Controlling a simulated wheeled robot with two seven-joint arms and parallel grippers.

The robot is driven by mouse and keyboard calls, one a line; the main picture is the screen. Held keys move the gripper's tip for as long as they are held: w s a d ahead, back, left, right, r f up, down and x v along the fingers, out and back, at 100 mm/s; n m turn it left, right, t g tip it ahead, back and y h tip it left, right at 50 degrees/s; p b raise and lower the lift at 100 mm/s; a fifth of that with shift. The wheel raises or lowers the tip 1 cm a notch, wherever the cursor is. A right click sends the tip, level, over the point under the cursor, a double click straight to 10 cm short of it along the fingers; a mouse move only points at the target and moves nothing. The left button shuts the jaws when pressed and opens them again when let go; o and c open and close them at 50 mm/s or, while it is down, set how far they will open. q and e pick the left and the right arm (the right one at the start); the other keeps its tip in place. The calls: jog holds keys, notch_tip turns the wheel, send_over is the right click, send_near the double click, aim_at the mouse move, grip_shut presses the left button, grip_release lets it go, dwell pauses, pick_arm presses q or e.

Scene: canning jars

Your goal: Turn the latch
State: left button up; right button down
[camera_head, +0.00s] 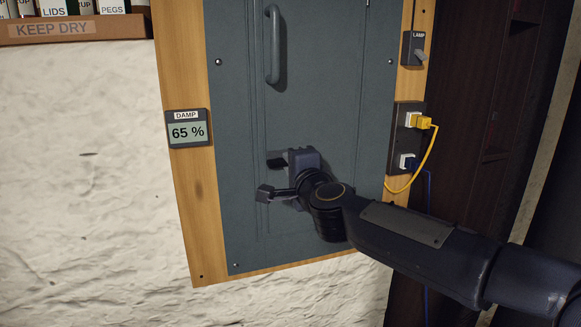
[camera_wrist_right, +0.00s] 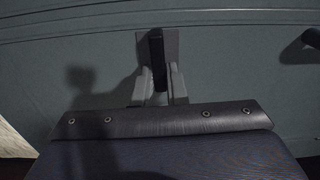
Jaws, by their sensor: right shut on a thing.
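The latch (camera_wrist_right: 157,46) is a small dark piece on the grey-green cabinet door. In the right wrist view it stands between the two grey fingers of my right gripper (camera_wrist_right: 160,86), which is shut on it. In the head view my right gripper (camera_head: 292,163) is against the lower part of the door (camera_head: 325,105), and its body hides most of the latch. A small dark part (camera_head: 277,162) shows just left of the gripper; I cannot tell whether it is latch or shadow. The latch's exact angle is hard to judge. My left gripper is not in view.
A fixed door handle (camera_head: 273,45) is above the gripper. A damp display (camera_head: 188,128) reading 65 % is on the wooden frame at left. At right are a lamp switch (camera_head: 419,55) and sockets with a yellow plug (camera_head: 424,122) and a blue cable (camera_head: 426,190). A shelf (camera_head: 75,28) is upper left.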

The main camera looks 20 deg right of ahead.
jog(key=shift+m, duration=0.3)
jog(key=shift+f, duration=0.1)
jog(key=c, duration=1.5)
grip_release()
jog(key=shift+o, duration=0.2)
jog(key=s, duration=0.7)
jog(key=shift+s+d, duration=0.15)
jog(key=shift+s, duration=0.25)
